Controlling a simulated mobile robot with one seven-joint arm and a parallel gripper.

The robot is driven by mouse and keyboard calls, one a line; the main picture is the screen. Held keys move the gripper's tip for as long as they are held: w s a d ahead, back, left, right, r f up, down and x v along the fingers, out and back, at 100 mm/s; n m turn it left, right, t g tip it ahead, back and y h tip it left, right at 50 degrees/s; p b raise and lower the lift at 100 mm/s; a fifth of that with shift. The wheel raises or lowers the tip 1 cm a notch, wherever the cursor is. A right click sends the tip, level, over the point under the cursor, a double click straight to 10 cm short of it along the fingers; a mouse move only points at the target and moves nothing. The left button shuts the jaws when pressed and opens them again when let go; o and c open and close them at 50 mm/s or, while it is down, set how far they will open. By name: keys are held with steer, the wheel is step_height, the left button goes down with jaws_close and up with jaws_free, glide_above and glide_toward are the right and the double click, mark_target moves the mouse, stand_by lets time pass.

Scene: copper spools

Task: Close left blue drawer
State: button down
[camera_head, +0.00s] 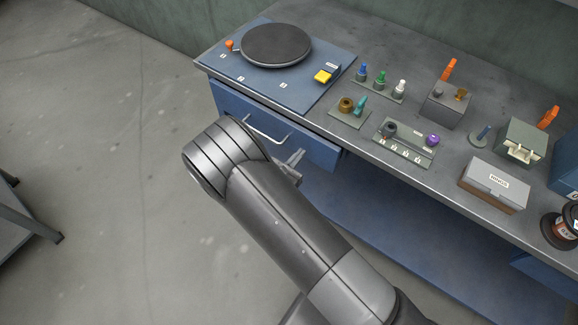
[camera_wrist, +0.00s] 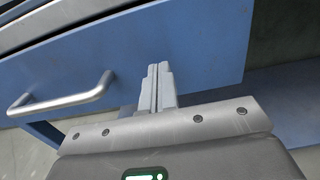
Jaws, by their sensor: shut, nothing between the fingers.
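The left blue drawer (camera_head: 230,103) is under the left end of the workbench. Its right end shows a side edge, so its front appears to stand slightly out from the bench; how far is hard to tell. Its silver bar handle (camera_head: 268,136) is left of my gripper (camera_head: 297,158). In the wrist view the blue drawer front (camera_wrist: 215,45) fills the upper middle, with the handle (camera_wrist: 65,103) at left. My gripper (camera_wrist: 158,70) is shut and empty, its fingers pointing at the drawer front right of the handle. Whether the tips touch it I cannot tell.
The workbench top (camera_head: 350,60) holds a blue panel with a round turntable (camera_head: 276,45), several small pegs and fittings, and a grey box (camera_head: 493,187). A blue lower shelf (camera_head: 370,225) lies below. The floor (camera_head: 100,130) at left is clear; a grey stand (camera_head: 20,225) is at far left.

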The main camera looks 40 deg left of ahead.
mark_target(306, 147)
steer(key=shift+w, duration=0.6)
steer(key=w, duration=0.4)
steer(key=shift+w, duration=0.25)
steer(key=shift+w+r, duration=0.1)
steer(key=shift+w, duration=0.4)
steer(key=s, duration=1.5)
